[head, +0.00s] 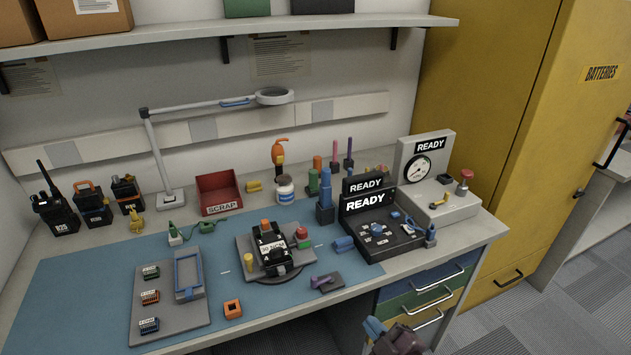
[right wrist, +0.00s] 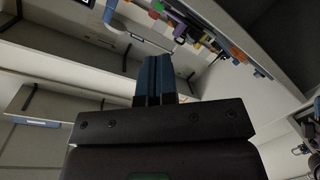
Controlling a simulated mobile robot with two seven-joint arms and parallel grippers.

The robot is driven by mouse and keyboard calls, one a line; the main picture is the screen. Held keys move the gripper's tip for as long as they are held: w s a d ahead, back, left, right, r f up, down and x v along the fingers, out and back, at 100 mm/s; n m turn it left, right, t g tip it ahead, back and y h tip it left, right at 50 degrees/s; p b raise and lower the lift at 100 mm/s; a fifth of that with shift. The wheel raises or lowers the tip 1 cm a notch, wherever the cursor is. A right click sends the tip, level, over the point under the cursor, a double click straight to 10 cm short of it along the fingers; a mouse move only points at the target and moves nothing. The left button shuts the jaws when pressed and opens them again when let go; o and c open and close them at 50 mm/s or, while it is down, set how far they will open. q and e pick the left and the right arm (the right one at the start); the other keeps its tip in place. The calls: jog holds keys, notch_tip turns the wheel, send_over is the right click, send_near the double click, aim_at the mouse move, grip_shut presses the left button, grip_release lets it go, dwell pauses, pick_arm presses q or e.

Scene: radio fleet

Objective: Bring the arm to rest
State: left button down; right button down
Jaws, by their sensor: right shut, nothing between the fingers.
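My right gripper (head: 375,326) shows at the bottom edge of the head view, in front of the bench and below its front edge, near the drawers. In the right wrist view its two blue fingers (right wrist: 153,75) lie side by side, shut, with nothing between them. It is clear of the workbench (head: 459,238) and touches nothing that I can see. Most of the right arm is outside the head view. My left gripper is not in view.
The bench holds a black radio (head: 272,250) in a fixture, a grey tray (head: 140,330), a red scrap bin (head: 219,190), a black READY tester (head: 388,243) and a gauge box (head: 455,208). A yellow cabinet (head: 510,130) stands right. The floor (head: 560,300) there is clear.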

jog(key=s+d+f+m+g+h, duration=0.1)
jog(key=s+d+f+m+h, duration=0.2)
jog(key=s+d+m, duration=0.3)
jog(key=s+d+f+m+g+h, duration=0.2)
jog(key=s+d+f+m+h, duration=0.2)
jog(key=s+d, duration=0.5)
notch_tip(320, 180, down, 2)
jog(key=d+m, duration=0.1)
jog(key=m, duration=0.2)
jog(key=shift+h, duration=0.3)
jog(key=c, duration=1.8)
grip_release()
jog(key=shift+s+f, duration=0.1)
